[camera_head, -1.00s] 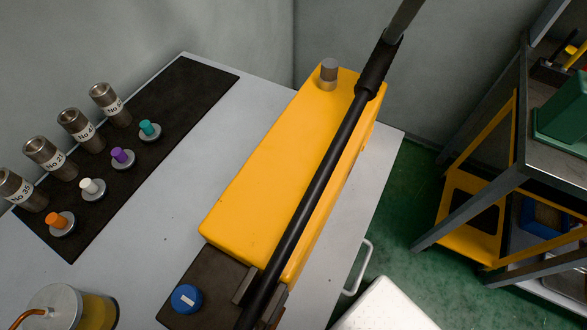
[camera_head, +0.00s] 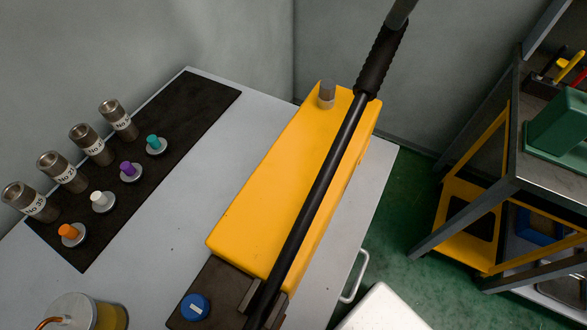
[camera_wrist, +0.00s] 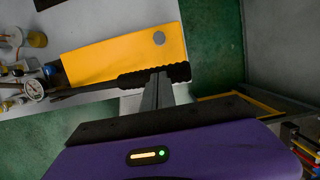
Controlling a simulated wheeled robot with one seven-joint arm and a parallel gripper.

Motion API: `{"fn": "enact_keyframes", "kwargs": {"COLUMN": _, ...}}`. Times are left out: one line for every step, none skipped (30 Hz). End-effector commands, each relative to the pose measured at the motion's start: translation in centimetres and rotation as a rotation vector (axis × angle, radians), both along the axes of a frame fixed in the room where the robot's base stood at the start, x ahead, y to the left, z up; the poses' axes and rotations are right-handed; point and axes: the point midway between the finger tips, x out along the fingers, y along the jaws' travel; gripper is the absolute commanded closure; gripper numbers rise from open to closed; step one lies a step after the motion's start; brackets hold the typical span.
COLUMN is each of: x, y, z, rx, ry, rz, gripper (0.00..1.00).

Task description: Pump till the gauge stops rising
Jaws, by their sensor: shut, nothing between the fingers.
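The yellow hand pump (camera_head: 285,185) lies on the grey bench, with a long black lever (camera_head: 308,210) running over its right side. The lever's ribbed grip (camera_head: 381,60) is at the top of the head view and at the wrist view's centre (camera_wrist: 178,72). My gripper (camera_wrist: 160,78) is shut and empty, its fingertips at the grip; contact is hard to confirm. Grey metal at the grip's upper end in the head view looks like my fingers (camera_head: 400,12). A round white gauge (camera_wrist: 33,89) shows left in the wrist view; its reading is too small to tell.
A blue knob (camera_head: 195,307) sits at the pump's near end. Several numbered metal cylinders (camera_head: 118,119) and coloured-knob pieces (camera_head: 155,146) stand on a dark mat (camera_head: 205,98) at left. A shelf rack (camera_head: 515,170) stands right, beyond green floor.

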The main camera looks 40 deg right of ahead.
Motion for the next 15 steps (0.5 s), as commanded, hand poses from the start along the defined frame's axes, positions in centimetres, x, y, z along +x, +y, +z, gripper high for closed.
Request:
{"fn": "enact_keyframes", "kwargs": {"x": 0.01, "y": 0.0, "z": -0.03, "rx": 0.0, "ry": 0.0, "rz": 0.0, "gripper": 1.0}}
{"fn": "enact_keyframes", "kwargs": {"x": 0.01, "y": 0.0, "z": -0.03, "rx": 0.0, "ry": 0.0, "rz": 0.0, "gripper": 1.0}}
{"fn": "enact_keyframes", "kwargs": {"x": 0.01, "y": 0.0, "z": -0.03, "rx": 0.0, "ry": 0.0, "rz": 0.0, "gripper": 1.0}}
{"fn": "enact_keyframes", "kwargs": {"x": 0.01, "y": 0.0, "z": -0.03, "rx": 0.0, "ry": 0.0, "rz": 0.0, "gripper": 1.0}}
{"fn": "enact_keyframes", "kwargs": {"x": 0.0, "y": 0.0, "z": -0.03, "rx": 0.0, "ry": 0.0, "rz": 0.0, "gripper": 1.0}}
{"fn": "enact_keyframes", "kwargs": {"x": 0.0, "y": 0.0, "z": -0.04, "rx": 0.0, "ry": 0.0, "rz": 0.0, "gripper": 1.0}}
{"fn": "enact_keyframes", "kwargs": {"x": 0.0, "y": 0.0, "z": -0.04, "rx": 0.0, "ry": 0.0, "rz": 0.0, "gripper": 1.0}}
{"fn": "enact_keyframes", "kwargs": {"x": 0.0, "y": 0.0, "z": -0.04, "rx": 0.0, "ry": 0.0, "rz": 0.0, "gripper": 1.0}}
{"fn": "enact_keyframes", "kwargs": {"x": 0.0, "y": 0.0, "z": -0.04, "rx": 0.0, "ry": 0.0, "rz": 0.0, "gripper": 1.0}}
{"fn": "enact_keyframes", "kwargs": {"x": 0.01, "y": -0.01, "z": -0.06, "rx": 0.0, "ry": 0.0, "rz": 0.0, "gripper": 1.0}}
{"fn": "enact_keyframes", "kwargs": {"x": 0.01, "y": -0.01, "z": -0.1, "rx": 0.0, "ry": 0.0, "rz": 0.0, "gripper": 1.0}}
{"fn": "enact_keyframes", "kwargs": {"x": 0.01, "y": -0.03, "z": -0.21, "rx": 0.0, "ry": 0.0, "rz": 0.0, "gripper": 1.0}}
{"fn": "enact_keyframes", "kwargs": {"x": 0.02, "y": -0.05, "z": -0.33, "rx": 0.0, "ry": 0.0, "rz": 0.0, "gripper": 1.0}}
{"fn": "enact_keyframes", "kwargs": {"x": 0.03, "y": -0.08, "z": -0.48, "rx": 0.0, "ry": 0.0, "rz": 0.0, "gripper": 1.0}}
{"fn": "enact_keyframes", "kwargs": {"x": 0.04, "y": -0.11, "z": -0.72, "rx": 0.0, "ry": 0.0, "rz": -0.001, "gripper": 1.0}}
